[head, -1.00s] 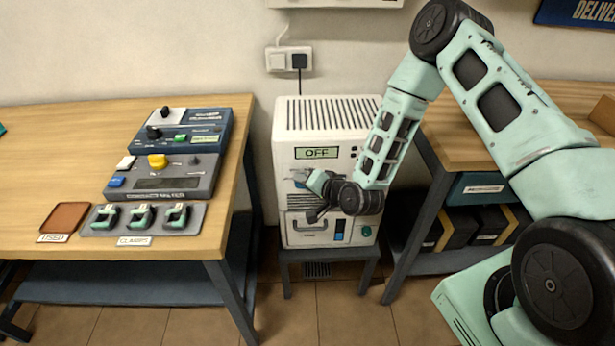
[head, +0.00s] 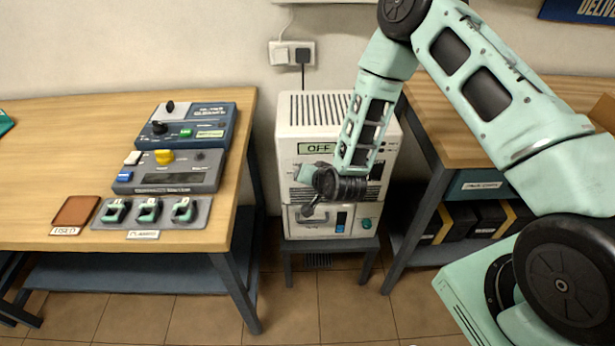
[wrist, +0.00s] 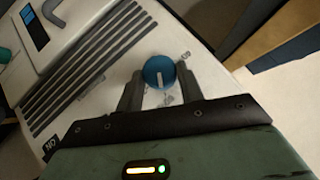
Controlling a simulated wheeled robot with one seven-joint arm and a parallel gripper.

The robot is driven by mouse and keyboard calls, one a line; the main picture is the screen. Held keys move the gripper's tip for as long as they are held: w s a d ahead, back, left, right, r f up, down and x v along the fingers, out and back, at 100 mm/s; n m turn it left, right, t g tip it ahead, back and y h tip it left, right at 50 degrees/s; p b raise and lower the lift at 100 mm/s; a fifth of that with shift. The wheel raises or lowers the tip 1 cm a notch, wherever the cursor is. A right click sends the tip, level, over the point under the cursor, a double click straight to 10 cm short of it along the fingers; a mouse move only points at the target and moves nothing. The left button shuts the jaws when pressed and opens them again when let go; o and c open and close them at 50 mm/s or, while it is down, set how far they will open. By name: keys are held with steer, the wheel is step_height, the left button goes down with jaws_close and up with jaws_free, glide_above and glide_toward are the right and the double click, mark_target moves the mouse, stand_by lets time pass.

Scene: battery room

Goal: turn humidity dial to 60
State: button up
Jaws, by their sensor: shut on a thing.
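The humidity dial (wrist: 158,69) is a round blue knob with a white pointer line, on the pale face of the white cabinet (head: 311,110). In the wrist view the two grey fingers of my gripper (wrist: 160,76) stand on either side of the dial and are shut on it. Small marks around the dial are too blurred to read. In the head view my gripper (head: 308,207) is at the cabinet's front, and it and my wrist hide the dial. The cabinet's display (head: 317,148) reads OFF.
A blue switch (head: 341,221) and a teal knob (head: 366,223) sit low on the cabinet. A wooden bench (head: 60,150) with control boxes and green clamps stands left, and another bench (head: 455,140) stands close on the right. The cabinet rests on a low stand (head: 330,245).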

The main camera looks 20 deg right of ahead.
steer(key=o, duration=1)
steer(key=p+v, duration=0.7)
steer(key=v, duration=1)
steer(key=shift+s+p, duration=0.2)
steer(key=shift+p, duration=0.15)
